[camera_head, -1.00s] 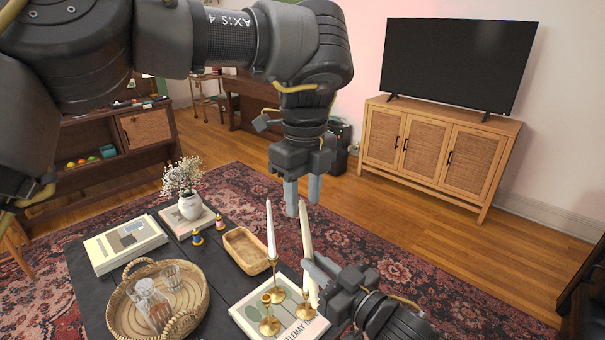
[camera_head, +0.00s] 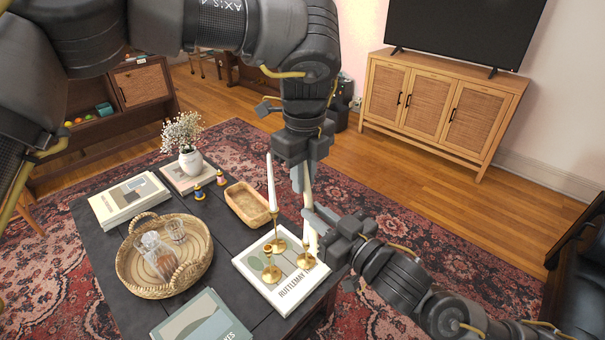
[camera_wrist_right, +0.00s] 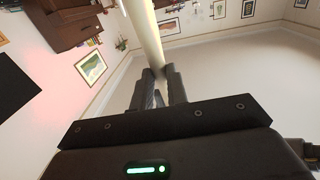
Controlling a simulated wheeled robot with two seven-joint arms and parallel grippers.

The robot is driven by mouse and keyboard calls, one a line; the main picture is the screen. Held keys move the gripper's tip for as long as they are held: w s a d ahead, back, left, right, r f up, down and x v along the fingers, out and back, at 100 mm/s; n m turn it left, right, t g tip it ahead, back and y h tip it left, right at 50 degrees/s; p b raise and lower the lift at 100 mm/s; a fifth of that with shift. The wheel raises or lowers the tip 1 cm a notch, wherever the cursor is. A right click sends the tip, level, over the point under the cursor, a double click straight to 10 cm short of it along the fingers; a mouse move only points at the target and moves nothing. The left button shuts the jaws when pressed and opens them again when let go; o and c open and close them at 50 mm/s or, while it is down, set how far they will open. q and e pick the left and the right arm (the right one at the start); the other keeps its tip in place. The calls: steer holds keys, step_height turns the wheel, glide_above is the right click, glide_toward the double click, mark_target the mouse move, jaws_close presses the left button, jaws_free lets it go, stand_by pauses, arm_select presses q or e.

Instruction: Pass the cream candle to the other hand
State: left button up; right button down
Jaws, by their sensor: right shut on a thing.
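My right gripper (camera_head: 313,217) is shut on the cream candle (camera_head: 309,197) and holds it roughly upright above the book with the brass holders. In the right wrist view the candle (camera_wrist_right: 147,35) runs up from between the right fingertips (camera_wrist_right: 158,72). My left gripper (camera_head: 303,184) points down from above, open, with its fingers around the candle's upper part. That upper part is partly hidden by the left fingers. The right gripper covers the candle's middle, and a pale length shows below it.
Brass holders (camera_head: 305,261) stand on a book (camera_head: 287,296), close under my right gripper; one bears a tall white candle (camera_head: 271,184). A wooden tray (camera_head: 247,205), woven basket (camera_head: 129,270) and vase (camera_head: 190,161) are on the dark table (camera_head: 110,245). Rug and floor beyond are clear.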

steer(key=c, duration=1.3)
jaws_free()
steer(key=v, duration=0.7)
steer(key=shift+s+d, duration=0.2)
